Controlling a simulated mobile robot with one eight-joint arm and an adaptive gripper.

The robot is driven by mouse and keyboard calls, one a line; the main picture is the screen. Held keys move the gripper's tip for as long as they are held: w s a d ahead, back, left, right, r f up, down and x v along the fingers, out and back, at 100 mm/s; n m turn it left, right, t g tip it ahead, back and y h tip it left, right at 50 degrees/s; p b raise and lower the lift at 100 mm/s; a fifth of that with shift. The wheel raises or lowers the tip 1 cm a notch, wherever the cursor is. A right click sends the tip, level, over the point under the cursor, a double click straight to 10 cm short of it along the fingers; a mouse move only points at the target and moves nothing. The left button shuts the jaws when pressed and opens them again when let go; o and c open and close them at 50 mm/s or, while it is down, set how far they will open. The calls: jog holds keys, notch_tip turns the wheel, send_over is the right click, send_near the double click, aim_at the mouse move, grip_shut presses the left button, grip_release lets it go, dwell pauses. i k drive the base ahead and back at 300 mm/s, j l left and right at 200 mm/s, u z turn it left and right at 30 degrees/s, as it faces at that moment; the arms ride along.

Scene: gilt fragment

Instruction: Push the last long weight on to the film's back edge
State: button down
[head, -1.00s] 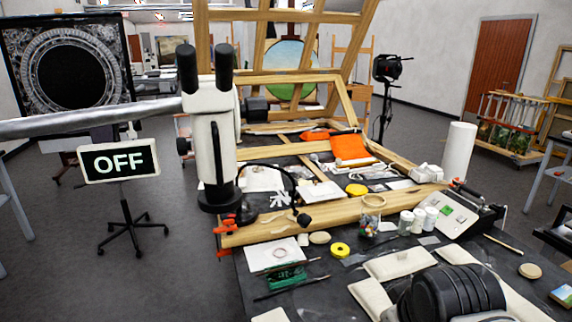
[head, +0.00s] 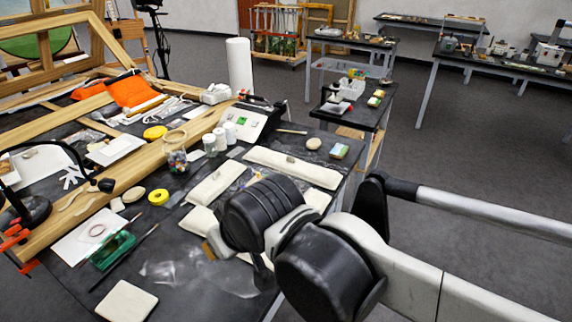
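Clear, shiny film (head: 200,272) lies wrinkled on the black worktop, near the front. Several cream, padded long weights lie around it. One long weight (head: 292,167) lies across the back, and another long weight (head: 215,183) lies slanting at the left. A third long weight (head: 200,222) runs partly behind my arm. More cream padding shows at the arm's right side, mostly hidden. My arm reaches in from the right, its black ribbed joint over the weights. My gripper (head: 262,270) is mostly hidden below the arm; its fingers and anything in them cannot be made out.
A yellow tape roll (head: 158,197) and a green tray (head: 113,250) lie left. A cream pad (head: 127,302) is at the front. Wooden frame beams border the left.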

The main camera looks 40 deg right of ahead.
aim_at(327, 178)
jog(key=i+l, duration=0.15)
jog(key=l, duration=0.2)
jog(key=i+l, duration=0.1)
jog(key=l, duration=0.3)
jog(key=i+l, duration=0.15)
jog(key=l, duration=0.2)
jog(key=i+l, duration=0.15)
jog(key=l, duration=0.25)
jog(key=i+l+z, duration=0.1)
jog(key=l, duration=0.3)
